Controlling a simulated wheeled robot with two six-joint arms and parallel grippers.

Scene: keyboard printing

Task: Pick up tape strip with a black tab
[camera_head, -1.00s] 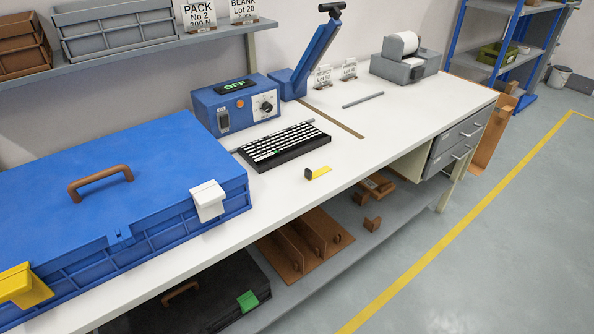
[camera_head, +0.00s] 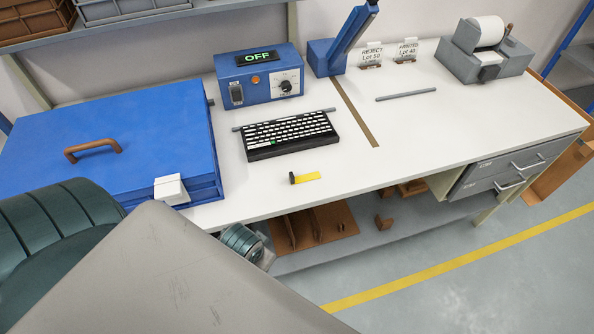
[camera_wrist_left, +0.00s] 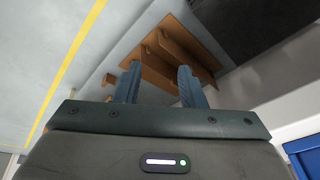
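A yellow tape strip (camera_head: 308,177) with a black tab (camera_head: 292,178) at its left end lies on the white workbench, in front of the black keyboard and near the bench's front edge. My left arm comes in at the lower left of the head view and covers that corner; its gripper cannot be made out there. In the left wrist view my left gripper (camera_wrist_left: 158,80) has its two blue fingers apart with nothing between them, pointing toward the lower shelf. The tape strip does not show in that view. My right gripper is in neither view.
A black keyboard (camera_head: 287,135) lies behind the strip. A blue box showing OFF (camera_head: 260,80) and a blue lever press (camera_head: 335,52) stand further back. A blue case (camera_head: 100,150) fills the left. Brown brackets (camera_head: 315,225) lie on the lower shelf. The bench right of the strip is clear.

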